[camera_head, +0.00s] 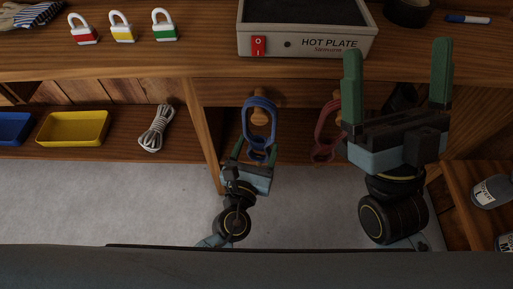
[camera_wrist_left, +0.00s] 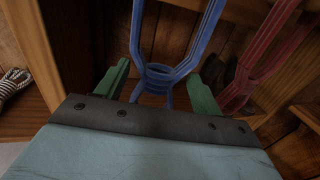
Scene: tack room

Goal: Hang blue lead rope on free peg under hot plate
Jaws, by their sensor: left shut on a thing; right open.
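The blue lead rope (camera_head: 247,117) is a looped bundle under the hot plate (camera_head: 310,42). It also shows in the left wrist view (camera_wrist_left: 178,70). Its upper loop is at a wooden peg (camera_head: 260,92); I cannot tell whether it bears on the peg. My left gripper (camera_head: 256,153) is shut on the rope's lower end, its green fingers on either side. A red lead rope (camera_head: 321,135) hangs to the right, at another peg (camera_head: 337,96), and also shows in the left wrist view (camera_wrist_left: 275,60). My right gripper (camera_head: 397,62) is open, empty and raised at the right.
Red, yellow and green padlocks (camera_head: 123,29) stand on the bench top (camera_head: 190,60). The lower shelf (camera_head: 120,137) holds a yellow tray (camera_head: 73,142), a blue tray (camera_head: 14,143) and a grey rope coil (camera_head: 156,128). Bottles (camera_head: 491,191) stand at the far right.

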